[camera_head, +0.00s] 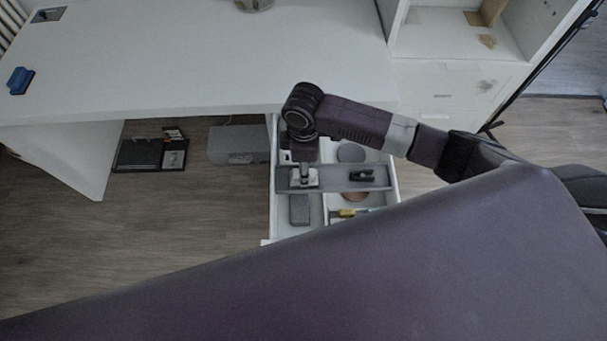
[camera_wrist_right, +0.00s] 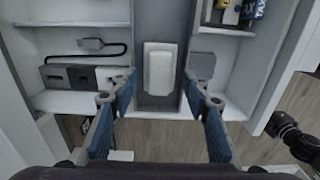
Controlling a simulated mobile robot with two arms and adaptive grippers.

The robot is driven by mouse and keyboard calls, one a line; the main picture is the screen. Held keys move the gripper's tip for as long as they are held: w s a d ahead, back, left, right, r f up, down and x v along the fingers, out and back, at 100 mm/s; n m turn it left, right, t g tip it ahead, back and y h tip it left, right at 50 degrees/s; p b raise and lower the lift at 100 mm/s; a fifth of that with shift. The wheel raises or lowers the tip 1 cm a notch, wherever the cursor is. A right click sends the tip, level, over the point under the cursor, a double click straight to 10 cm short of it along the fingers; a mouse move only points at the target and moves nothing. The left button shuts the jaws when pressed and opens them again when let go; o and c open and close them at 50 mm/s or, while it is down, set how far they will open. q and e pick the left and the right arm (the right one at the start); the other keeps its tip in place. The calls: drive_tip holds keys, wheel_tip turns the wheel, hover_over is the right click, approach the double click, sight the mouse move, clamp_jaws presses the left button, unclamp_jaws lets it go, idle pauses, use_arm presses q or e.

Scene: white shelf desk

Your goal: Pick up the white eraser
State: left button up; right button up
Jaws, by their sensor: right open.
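My right gripper (camera_wrist_right: 160,88) is open, with one blue-padded finger on each side of the compartment, at the eraser's near end. Nothing is held between the fingers. In the head view my right gripper (camera_head: 303,164) points down over the left part of the grey strip in the drawer. It partly covers the eraser there. My left gripper is not in view.
The white drawer (camera_head: 272,215) holds a black object (camera_head: 362,175), a dark grey block (camera_head: 299,210) and a yellow item (camera_head: 348,212). A grey device with a cable (camera_wrist_right: 82,76) lies beside the eraser's compartment. The white desk (camera_head: 190,60) is mostly clear, with a blue object (camera_head: 20,81) at left.

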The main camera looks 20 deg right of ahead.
drive_tip(key=shift+f, duration=0.95)
clamp_jaws()
drive_tip(key=shift+r, duration=0.1)
wheel_tip(320, 180, up, 20)
drive_tip(key=shift+p, duration=0.3)
